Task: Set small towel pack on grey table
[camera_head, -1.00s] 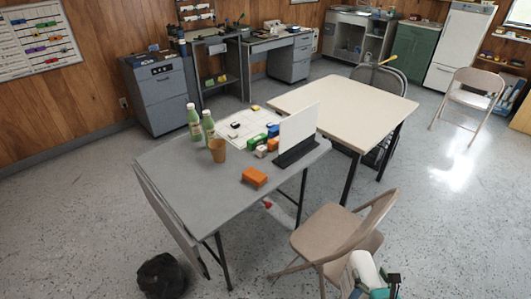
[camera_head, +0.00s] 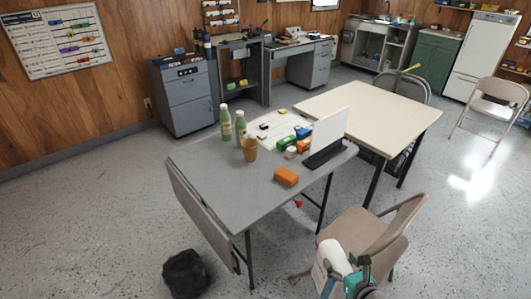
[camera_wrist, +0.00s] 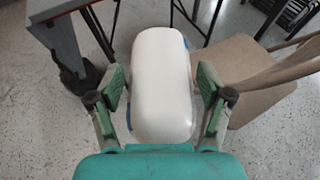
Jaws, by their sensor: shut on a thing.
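A white rounded pack with blue at its edges, the small towel pack (camera_wrist: 161,75), fills the middle of the wrist view. My gripper (camera_wrist: 162,88) has a finger on each side of it and is shut on it. In the head view the pack (camera_head: 336,257) shows at the bottom right, with my gripper (camera_head: 357,274) beside it, in front of the folding chair. The grey table (camera_head: 215,195) stands left of and beyond the pack; the front of its top is bare. Its edge also shows at upper left in the wrist view (camera_wrist: 64,48).
On the grey table stand two green bottles (camera_head: 226,124), a tan cup (camera_head: 250,151), an orange block (camera_head: 286,176) and a white upright panel (camera_head: 331,128). A beige folding chair (camera_head: 352,228) is close to my gripper. A cream table (camera_head: 375,112) adjoins behind. A black bag (camera_head: 186,273) lies on the floor.

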